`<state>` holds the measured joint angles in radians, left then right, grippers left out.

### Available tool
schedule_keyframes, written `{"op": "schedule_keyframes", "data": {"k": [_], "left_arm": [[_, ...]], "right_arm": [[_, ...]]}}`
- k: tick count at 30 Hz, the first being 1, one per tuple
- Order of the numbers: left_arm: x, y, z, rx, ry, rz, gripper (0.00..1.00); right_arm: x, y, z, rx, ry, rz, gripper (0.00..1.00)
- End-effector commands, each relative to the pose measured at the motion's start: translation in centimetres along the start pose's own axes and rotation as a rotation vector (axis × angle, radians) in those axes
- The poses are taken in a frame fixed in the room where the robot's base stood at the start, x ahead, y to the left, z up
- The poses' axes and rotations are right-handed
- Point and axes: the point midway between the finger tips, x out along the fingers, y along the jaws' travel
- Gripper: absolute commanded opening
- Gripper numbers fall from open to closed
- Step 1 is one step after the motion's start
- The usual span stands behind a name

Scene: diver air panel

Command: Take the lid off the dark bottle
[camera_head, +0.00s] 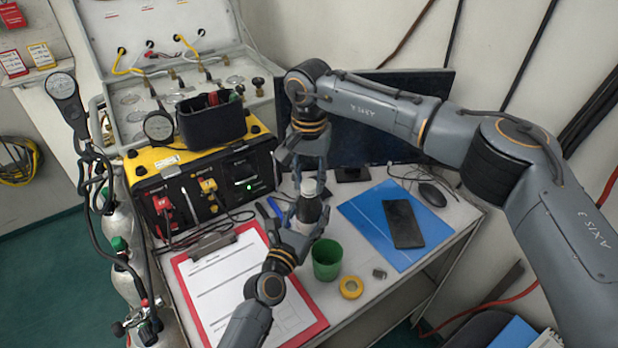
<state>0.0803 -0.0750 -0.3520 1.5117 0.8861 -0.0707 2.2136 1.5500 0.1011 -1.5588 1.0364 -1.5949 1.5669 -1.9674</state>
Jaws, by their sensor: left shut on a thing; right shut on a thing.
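The dark bottle (308,209) stands upright on the table near its middle. Its pale lid (308,187) sits at the bottle's top; I cannot tell whether there is a gap between them. My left gripper (309,226) comes from the front and is shut around the bottle's body, hiding its lower part. My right gripper (308,182) points down from above and is shut on the lid, its fingers on either side.
A green cup (327,260), yellow tape roll (351,287) and small grey block (379,273) stand close in front. A red clipboard (180,272) lies left, a blue folder (365,221) with a phone (403,223) right. The yellow-black panel box (150,185) and monitor (372,150) stand behind.

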Motion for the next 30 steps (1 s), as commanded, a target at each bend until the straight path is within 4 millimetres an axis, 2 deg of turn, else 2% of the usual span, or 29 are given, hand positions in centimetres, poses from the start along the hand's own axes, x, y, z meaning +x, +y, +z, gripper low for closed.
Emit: {"op": "schedule_keyframes", "data": {"k": [30], "left_arm": [[0.0, 0.0, -0.1, -0.001, 0.002, -0.001, 0.00]], "right_arm": [[-2.2, 0.0, 0.0, 0.001, 0.000, 0.000, 0.00]]}}
